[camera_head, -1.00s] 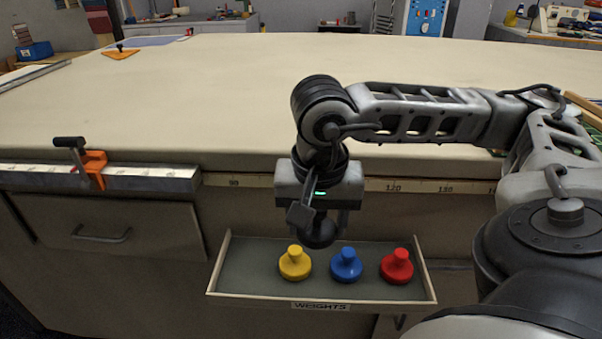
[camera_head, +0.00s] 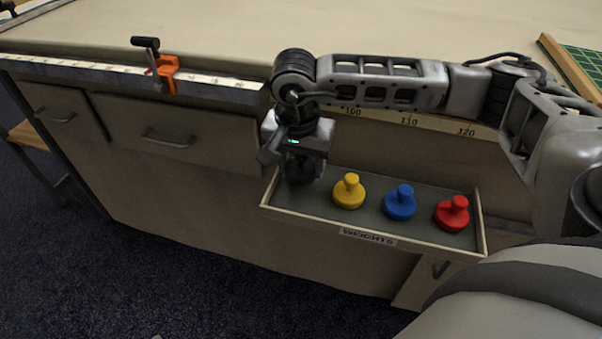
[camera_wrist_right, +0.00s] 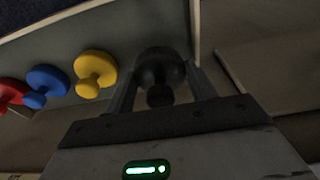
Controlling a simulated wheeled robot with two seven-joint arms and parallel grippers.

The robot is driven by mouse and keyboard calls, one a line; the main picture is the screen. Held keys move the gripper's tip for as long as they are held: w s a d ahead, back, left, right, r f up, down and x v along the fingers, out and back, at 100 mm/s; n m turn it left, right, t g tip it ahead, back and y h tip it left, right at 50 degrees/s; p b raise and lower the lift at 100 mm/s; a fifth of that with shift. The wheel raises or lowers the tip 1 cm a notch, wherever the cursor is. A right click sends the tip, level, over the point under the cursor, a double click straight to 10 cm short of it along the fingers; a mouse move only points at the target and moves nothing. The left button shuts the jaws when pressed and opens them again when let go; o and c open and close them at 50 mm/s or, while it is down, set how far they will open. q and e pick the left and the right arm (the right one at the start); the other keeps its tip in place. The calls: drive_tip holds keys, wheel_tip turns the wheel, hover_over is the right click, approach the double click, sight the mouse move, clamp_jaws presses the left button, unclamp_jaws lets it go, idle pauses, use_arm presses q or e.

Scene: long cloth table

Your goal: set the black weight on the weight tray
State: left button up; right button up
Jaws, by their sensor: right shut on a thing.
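The black weight (camera_head: 301,173) is held by my right gripper (camera_head: 298,162) at the left end of the weight tray (camera_head: 310,217), left of the yellow weight. In the right wrist view the black weight (camera_wrist_right: 160,68) sits between the two fingers, beside the yellow weight and near the tray's end wall. The gripper is shut on its knob. I cannot tell whether its base touches the tray floor. The gripper partly hides it in the head view. My left gripper is not in view.
A yellow weight (camera_head: 348,191), a blue weight (camera_head: 400,203) and a red weight (camera_head: 453,213) stand upright in a row on the tray. The table edge with a ruler strip (camera_head: 409,121) lies behind. An orange clamp (camera_head: 165,73) is on the rail at left.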

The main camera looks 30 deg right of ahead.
sight(300, 167)
wheel_tip(300, 167, down, 3)
drive_tip(key=shift+r, duration=0.15)
use_arm(q)
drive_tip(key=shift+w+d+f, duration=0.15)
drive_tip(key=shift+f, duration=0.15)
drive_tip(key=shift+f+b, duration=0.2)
drive_tip(key=shift+b, duration=0.1)
use_arm(e)
drive_tip(key=shift+f, duration=0.25)
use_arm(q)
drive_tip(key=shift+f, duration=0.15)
use_arm(e)
drive_tip(key=o, duration=1)
